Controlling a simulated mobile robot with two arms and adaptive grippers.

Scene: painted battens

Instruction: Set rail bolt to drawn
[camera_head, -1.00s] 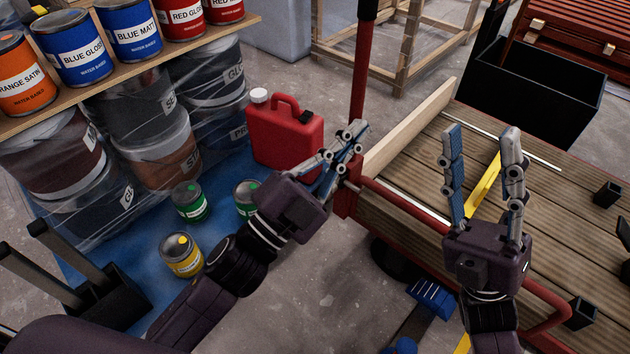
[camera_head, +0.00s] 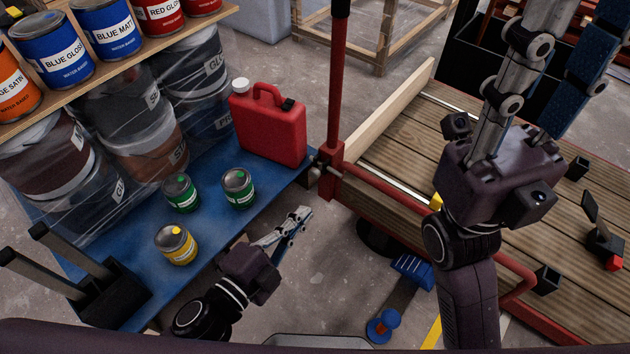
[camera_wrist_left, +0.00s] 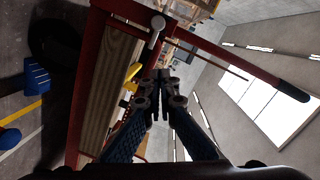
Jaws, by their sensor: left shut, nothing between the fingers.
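The rail bolt (camera_head: 317,168) is a small grey metal piece at the red post, beside the end of the red rail (camera_head: 385,190). Its grey knob (camera_wrist_left: 158,23) also shows in the left wrist view, on the red frame; whether it is drawn I cannot tell. My left gripper (camera_head: 304,213) is shut and empty, below and left of the bolt and apart from it. The closed fingers (camera_wrist_left: 160,78) show in the left wrist view. My right gripper (camera_head: 555,50) is open and empty, large and raised over the deck, its fingers running toward the top edge.
The red post (camera_head: 338,90) stands at the corner of the plank deck (camera_head: 400,140). A red jerrycan (camera_head: 268,125) and small paint tins (camera_head: 238,188) stand on the blue platform (camera_head: 220,225) at left. A blue pedal (camera_head: 413,270) is under the rail. Bare floor lies between platform and deck.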

